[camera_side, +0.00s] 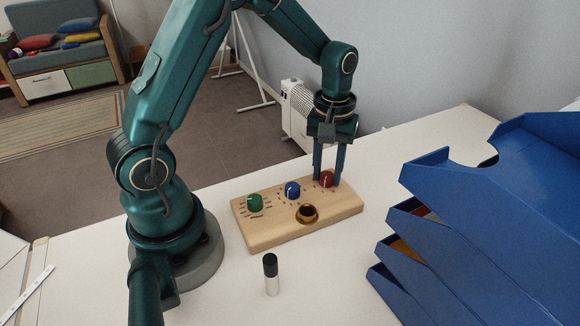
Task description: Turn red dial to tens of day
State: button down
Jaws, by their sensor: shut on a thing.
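The red dial (326,180) sits at the right end of a light wooden board (275,230), which lies on the white table. My gripper (328,178) points straight down over it, with one finger on each side, shut on the red dial. The fingers partly cover the dial. A white pointer line shows on the dial, but the marks around it are too small to read. A blue dial (292,190) and a green dial (255,203) stand to its left on the same board. A round brown-rimmed hole or cup (307,213) is in front of them.
A stack of blue trays (470,200) rises at the right, close to the board. The white table (400,150) is clear behind the board toward the wall.

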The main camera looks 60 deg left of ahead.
aim_at(327, 175)
jog(key=c, duration=0.5)
grip_release()
jog(key=shift+r, duration=0.1)
jog(key=shift+r, duration=2.5)
